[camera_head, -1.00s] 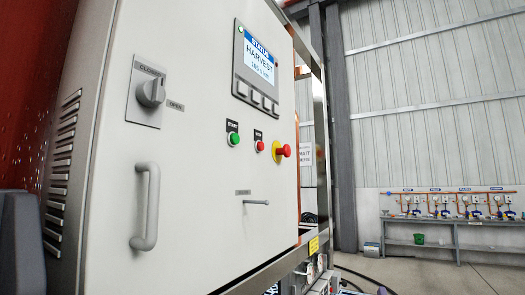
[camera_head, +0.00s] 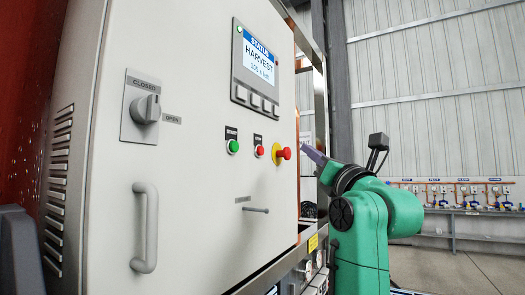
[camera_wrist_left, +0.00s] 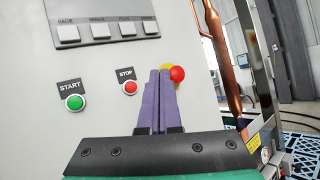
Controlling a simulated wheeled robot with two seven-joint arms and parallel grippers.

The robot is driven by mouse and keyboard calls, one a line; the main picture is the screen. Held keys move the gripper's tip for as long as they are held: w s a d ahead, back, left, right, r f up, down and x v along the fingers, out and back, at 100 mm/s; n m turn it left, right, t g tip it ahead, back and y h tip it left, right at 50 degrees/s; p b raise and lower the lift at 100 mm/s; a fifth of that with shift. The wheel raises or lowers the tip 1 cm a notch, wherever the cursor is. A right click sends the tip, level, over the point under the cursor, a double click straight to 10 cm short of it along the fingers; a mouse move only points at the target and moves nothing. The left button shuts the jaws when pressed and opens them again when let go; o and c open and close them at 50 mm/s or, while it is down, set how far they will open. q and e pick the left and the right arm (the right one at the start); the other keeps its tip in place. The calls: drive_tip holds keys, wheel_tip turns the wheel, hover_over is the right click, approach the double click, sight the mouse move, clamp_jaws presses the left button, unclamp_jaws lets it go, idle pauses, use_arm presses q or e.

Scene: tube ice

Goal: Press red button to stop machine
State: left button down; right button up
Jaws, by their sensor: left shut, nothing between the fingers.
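The control panel carries a small red STOP button (camera_head: 260,151) under a black label; the wrist view shows it (camera_wrist_left: 130,88) left of my fingers. Right of it is a larger red mushroom button (camera_head: 284,153) on a yellow base, also in the wrist view (camera_wrist_left: 177,74), partly behind my fingertips. A green START button (camera_head: 233,146) is to the left. My left gripper (camera_head: 308,149) has purple fingers, shut and empty, right of the mushroom button in the head view. In the wrist view its fingertips (camera_wrist_left: 159,72) lie between the two red buttons; contact cannot be told. My right gripper is out of view.
The status screen (camera_head: 258,58) reads HARVEST above a row of keys. A rotary switch (camera_head: 147,108), a grey door handle (camera_head: 147,228) and a small lever (camera_head: 256,210) stick out from the panel. A copper pipe (camera_wrist_left: 222,70) runs right of the buttons.

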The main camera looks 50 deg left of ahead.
sight(260, 151)
use_arm(q)
drive_tip(key=s+a+b, duration=0.1)
drive_tip(key=s+a, duration=0.2)
drive_tip(key=a, duration=0.5)
drive_tip(key=shift+a, duration=0.2)
drive_tip(key=shift+w, duration=0.15)
idle(0.7)
idle(1.0)
drive_tip(key=shift+a, duration=0.4)
